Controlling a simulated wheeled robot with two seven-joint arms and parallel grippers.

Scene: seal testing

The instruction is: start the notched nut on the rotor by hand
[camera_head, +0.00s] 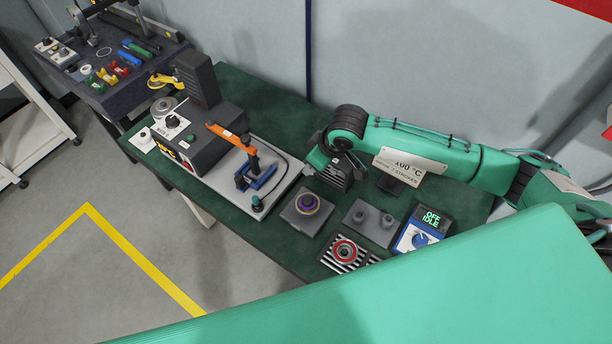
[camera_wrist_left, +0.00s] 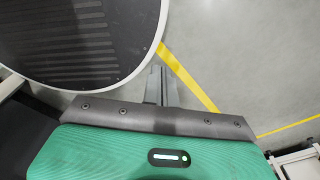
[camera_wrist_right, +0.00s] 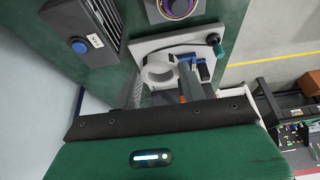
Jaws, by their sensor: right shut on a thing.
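My right gripper (camera_wrist_right: 165,85) is shut on a pale grey ring with gaps in its rim, which looks like the notched nut (camera_wrist_right: 147,76). I cannot tell for sure which part is the rotor. My left gripper (camera_wrist_left: 161,86) is shut and empty, over the floor away from the bench.
The grey base plate (camera_head: 285,183) carries an orange-handled clamp (camera_head: 232,134) and a hose. A finned dark block (camera_head: 338,176) is close to the right gripper. A two-post block (camera_head: 370,222), a striped pad with a red ring (camera_head: 345,252) and a display box (camera_head: 425,230) lie to the right.

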